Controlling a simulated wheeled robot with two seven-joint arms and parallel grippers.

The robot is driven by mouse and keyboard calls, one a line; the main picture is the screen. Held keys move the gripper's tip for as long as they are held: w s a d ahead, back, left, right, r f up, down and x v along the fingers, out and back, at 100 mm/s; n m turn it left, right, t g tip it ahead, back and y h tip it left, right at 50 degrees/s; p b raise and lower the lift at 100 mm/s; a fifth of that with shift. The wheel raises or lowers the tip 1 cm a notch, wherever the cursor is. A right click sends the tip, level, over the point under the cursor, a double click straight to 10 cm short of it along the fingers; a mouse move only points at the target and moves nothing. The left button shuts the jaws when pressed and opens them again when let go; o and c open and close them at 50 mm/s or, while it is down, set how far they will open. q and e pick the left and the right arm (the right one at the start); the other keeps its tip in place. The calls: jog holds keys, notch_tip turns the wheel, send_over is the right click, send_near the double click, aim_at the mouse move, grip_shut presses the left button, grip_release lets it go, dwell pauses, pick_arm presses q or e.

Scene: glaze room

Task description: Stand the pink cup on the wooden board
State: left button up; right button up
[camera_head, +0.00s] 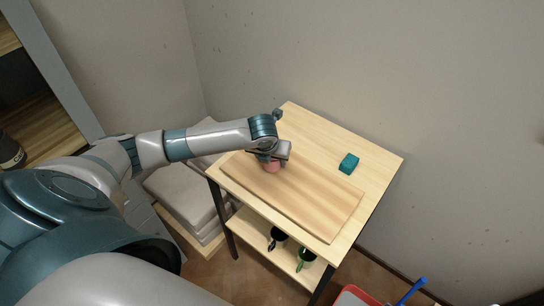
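The pink cup (271,167) is at the far left part of the wooden board, right under my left gripper (272,159). The gripper hides the cup's upper part. The fingers are too small and covered to tell whether they are closed on the cup. The cup looks about upright; I cannot tell whether its base touches the board or is slightly above it. The wooden board (310,205) lies flat on the light wooden table, and most of its surface is bare. My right gripper is not in view.
A teal block (348,163) sits on the table (375,160) behind the board. Dark and green-handled items (303,259) stand on the lower shelf. Grey cushion-like stacks (185,190) are left of the table. A red-rimmed bin (352,296) is at the bottom. Walls stand close behind.

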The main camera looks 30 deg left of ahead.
pick_arm(q)
jog(key=shift+f, duration=0.1)
jog(key=o, duration=1.1)
jog(key=shift+o, duration=0.2)
jog(key=b+v, duration=0.3)
jog(key=v, duration=0.9)
